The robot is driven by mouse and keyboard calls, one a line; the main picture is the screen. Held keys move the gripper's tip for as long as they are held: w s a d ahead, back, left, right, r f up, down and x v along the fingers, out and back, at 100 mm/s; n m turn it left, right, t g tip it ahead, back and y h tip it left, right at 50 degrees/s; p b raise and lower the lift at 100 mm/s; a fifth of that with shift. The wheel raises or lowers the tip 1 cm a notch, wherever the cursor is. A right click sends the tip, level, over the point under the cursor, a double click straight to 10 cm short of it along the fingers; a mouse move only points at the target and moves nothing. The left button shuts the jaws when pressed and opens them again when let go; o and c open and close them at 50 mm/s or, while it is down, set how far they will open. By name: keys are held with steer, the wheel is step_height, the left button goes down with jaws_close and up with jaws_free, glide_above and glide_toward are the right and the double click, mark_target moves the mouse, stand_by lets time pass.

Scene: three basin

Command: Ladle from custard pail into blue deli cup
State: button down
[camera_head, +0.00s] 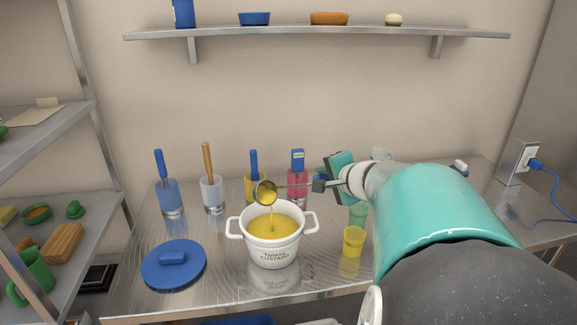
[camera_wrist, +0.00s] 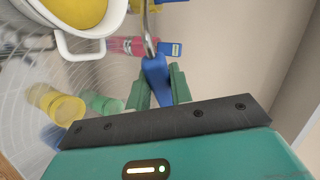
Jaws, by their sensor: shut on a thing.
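My gripper (camera_wrist: 160,80) is shut on the blue handle of the ladle (camera_wrist: 155,68). In the head view the ladle's metal bowl (camera_head: 265,191) is above the custard pail (camera_head: 274,250), tilted, with a thin yellow stream falling into the pail. The pail is white, two-handled and filled with yellow custard; its rim also shows in the wrist view (camera_wrist: 112,18). A blue cup (camera_wrist: 52,136), likely the blue deli cup, shows partly at lower left in the wrist view, beside the yellow cup (camera_wrist: 62,107). I cannot make it out in the head view, where my arm covers that area.
A yellow cup (camera_head: 353,242) and green cup (camera_head: 358,213) stand right of the pail. A blue lid (camera_head: 174,265) lies left of it. Several utensil holders, including a pink one (camera_head: 297,185), stand behind. A wall shelf (camera_head: 320,33) is above; a side rack (camera_head: 50,235) is at left.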

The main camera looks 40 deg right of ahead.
steer(key=s+f+m+t+h, duration=0.1)
steer(key=s+f+t, duration=0.2)
steer(key=f+t, duration=0.2)
steer(key=shift+f+t, duration=0.3)
steer(key=shift+f, duration=0.05)
stand_by(0.4)
